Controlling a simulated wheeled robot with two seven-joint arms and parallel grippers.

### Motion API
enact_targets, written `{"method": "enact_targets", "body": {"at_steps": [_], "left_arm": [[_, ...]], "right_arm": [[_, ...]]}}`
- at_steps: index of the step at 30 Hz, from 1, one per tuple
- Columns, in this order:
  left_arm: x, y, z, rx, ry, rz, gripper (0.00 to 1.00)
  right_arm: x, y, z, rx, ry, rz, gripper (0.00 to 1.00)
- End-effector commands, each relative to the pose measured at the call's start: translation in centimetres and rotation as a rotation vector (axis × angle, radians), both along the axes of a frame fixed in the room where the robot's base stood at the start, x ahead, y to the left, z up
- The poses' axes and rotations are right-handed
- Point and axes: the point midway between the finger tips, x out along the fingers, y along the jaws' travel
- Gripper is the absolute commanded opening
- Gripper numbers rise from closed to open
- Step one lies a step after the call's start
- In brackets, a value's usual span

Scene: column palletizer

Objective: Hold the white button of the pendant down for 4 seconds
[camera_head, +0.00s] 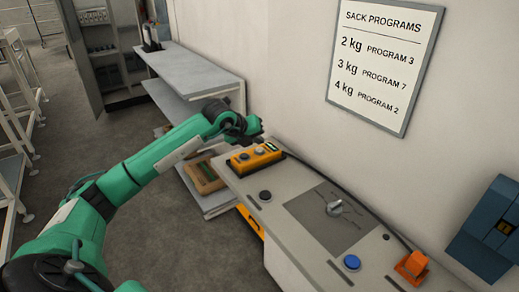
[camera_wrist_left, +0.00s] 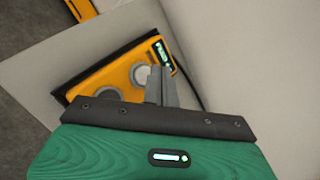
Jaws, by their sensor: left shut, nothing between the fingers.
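The pendant (camera_head: 250,163) is a yellow-orange box lying at the far end of the grey console top, with two round buttons and a small lit green display. In the left wrist view, the pendant (camera_wrist_left: 120,77) shows a lighter, whitish button (camera_wrist_left: 141,75) and a darker grey button (camera_wrist_left: 107,95). My left gripper (camera_head: 257,139) is over the pendant, pointing down, shut and empty. In the left wrist view, its fingers (camera_wrist_left: 160,86) overlap the right edge of the whitish button. I cannot tell whether they touch it or whether it is pressed. My right gripper is not in view.
The console top (camera_head: 290,190) also bears a black button (camera_head: 265,196), a rotary knob (camera_head: 334,209), a blue button (camera_head: 352,262) and an orange switch (camera_head: 411,265). A wall sign (camera_head: 385,65) lists sack programs. A blue box (camera_head: 490,235) is at the right.

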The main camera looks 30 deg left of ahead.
Motion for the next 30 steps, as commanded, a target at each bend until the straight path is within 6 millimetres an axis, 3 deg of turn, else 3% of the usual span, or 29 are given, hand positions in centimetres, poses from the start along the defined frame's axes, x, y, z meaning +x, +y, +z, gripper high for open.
{"method": "enact_targets", "body": {"at_steps": [13, 30], "left_arm": [[0.0, 0.0, 4.5, 0.0, -0.003, 0.001, 0.0], [0.0, 0.0, 4.7, 0.0, -0.001, 0.001, 0.0]], "right_arm": [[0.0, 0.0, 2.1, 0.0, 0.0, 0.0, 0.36], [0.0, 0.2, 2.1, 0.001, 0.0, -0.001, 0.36]]}}
